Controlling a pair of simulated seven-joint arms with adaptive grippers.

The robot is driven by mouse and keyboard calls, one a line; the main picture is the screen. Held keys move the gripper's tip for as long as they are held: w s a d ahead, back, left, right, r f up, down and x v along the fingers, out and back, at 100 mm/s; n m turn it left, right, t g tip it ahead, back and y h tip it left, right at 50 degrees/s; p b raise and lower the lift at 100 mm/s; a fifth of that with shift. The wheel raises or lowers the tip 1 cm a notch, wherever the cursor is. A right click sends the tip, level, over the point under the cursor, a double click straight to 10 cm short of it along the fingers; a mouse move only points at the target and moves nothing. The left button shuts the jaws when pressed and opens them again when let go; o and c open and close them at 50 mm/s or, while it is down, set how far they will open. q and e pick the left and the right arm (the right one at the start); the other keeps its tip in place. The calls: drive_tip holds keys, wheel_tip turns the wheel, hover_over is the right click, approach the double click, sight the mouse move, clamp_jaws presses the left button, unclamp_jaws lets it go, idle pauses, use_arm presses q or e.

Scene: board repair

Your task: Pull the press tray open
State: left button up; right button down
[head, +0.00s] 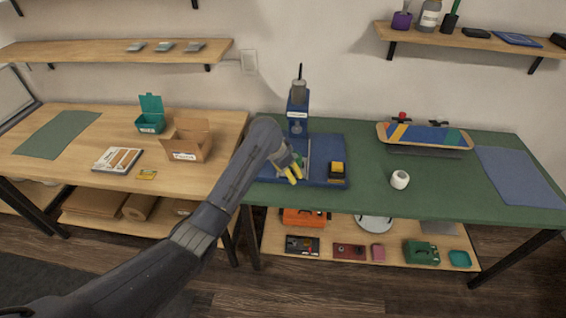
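A blue press (298,118) with a black lever on top stands at the back of the green workbench, on a wide blue base (328,145). A pale, narrow part that may be the press tray shows low at the front of the press, mostly hidden behind my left gripper. My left gripper (294,174), with yellow fingertips, is in front of the press, over the front of the blue base. Its fingertips point down and right. I cannot tell whether they touch the tray or how far apart they are. My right gripper is not in view.
A yellow and black block (336,171) sits on the base, right of my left gripper. A white roll (400,180) and a skateboard deck (424,135) are further right. An open cardboard box (188,145) stands on the wooden table to the left. The green bench's front middle is clear.

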use_arm(q)
drive_tip(key=v, duration=0.9)
drive_tip(key=shift+s+r, duration=0.1)
